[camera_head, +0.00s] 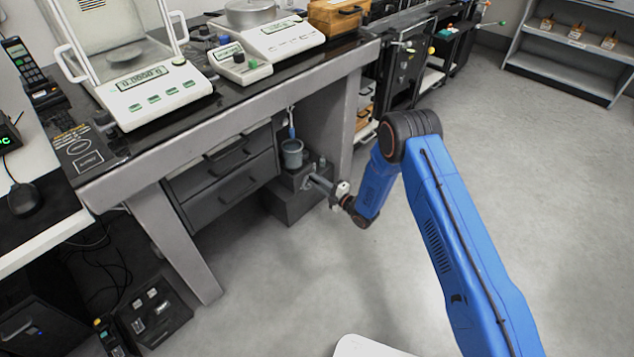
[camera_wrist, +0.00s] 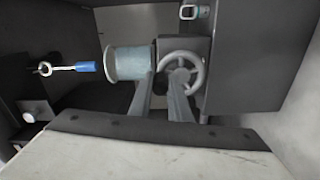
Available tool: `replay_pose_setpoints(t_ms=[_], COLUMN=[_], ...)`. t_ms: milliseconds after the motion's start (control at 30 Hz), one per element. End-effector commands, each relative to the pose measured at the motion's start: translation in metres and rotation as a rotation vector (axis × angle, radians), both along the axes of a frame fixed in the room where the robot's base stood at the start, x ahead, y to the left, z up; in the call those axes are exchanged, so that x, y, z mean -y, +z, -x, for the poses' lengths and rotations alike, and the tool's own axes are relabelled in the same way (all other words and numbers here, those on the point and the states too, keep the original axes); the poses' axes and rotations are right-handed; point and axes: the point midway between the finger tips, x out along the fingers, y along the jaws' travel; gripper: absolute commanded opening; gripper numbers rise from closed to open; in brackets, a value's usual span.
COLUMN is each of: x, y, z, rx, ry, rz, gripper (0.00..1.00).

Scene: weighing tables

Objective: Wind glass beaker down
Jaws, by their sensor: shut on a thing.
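The glass beaker (camera_head: 292,155) stands upright on a dark jack (camera_head: 292,190) under the weighing table. In the wrist view the beaker (camera_wrist: 130,63) lies sideways, left of a grey spoked handwheel (camera_wrist: 196,66). My gripper (camera_head: 315,182) reaches in from the right to the front of the jack. In the wrist view my gripper's fingers (camera_wrist: 172,84) are closed at the wheel, on a dark part near its middle. The fingers hide part of the wheel. A blue-handled hook (camera_wrist: 84,67) hangs just above the beaker, and it also shows in the head view (camera_head: 292,132).
The weighing table (camera_head: 230,110) has drawers (camera_head: 222,172) left of the jack and a leg close by on the right. A balance (camera_head: 150,90) and other instruments stand on top. The floor (camera_head: 300,280) in front is clear.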

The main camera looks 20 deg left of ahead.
Motion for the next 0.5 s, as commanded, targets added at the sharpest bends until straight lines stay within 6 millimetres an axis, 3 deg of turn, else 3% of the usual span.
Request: replay_pose_setpoints(t_ms=[233, 267, 333, 500], x=[0.0007, 0.0007, 0.0006, 0.0004], y=[-0.0018, -0.0018, -0.0016, -0.0010], z=[0.0011, 0.0011, 0.0010, 0.0007], rx=[-0.003, -0.003, -0.003, -0.003], ry=[0.001, 0.001, 0.001, 0.000], rz=[0.002, 0.002, 0.002, 0.001], gripper=[0.00, 0.19, 0.36, 0.36])
